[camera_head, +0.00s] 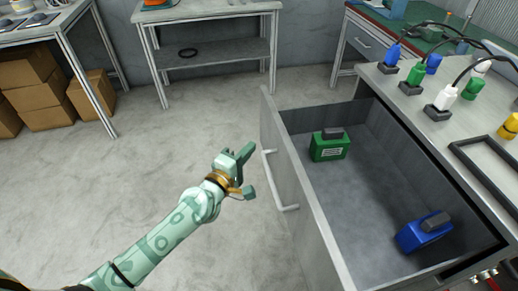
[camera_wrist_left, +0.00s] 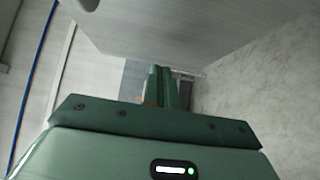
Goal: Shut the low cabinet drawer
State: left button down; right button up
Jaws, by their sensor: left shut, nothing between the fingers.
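The low cabinet drawer (camera_head: 305,190) is a grey metal drawer pulled far out from under the workbench on the right. Its pale bar handle (camera_head: 277,182) is on the front panel, facing left. A green case (camera_head: 329,147) and a blue case (camera_head: 424,234) lie inside the drawer. My left gripper (camera_head: 247,152) is shut and empty, just left of the drawer front near the handle's upper end, apart from it as far as I can tell. Its closed fingers also show in the left wrist view (camera_wrist_left: 160,84), with a plain grey panel close above. My right gripper is not in view.
A metal table (camera_head: 209,16) stands at the back, and cardboard boxes (camera_head: 45,98) sit under a left table. The floor left of the drawer is clear.

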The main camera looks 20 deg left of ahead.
aim_at(268, 141)
pick_arm(q)
jog(key=shift+w+d, duration=0.4)
jog(key=shift+d, duration=0.3)
jog(key=shift+w+d, duration=0.35)
jog(key=shift+d, duration=0.3)
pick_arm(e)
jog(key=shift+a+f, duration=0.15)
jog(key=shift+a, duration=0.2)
pick_arm(q)
jog(key=shift+d, duration=0.1)
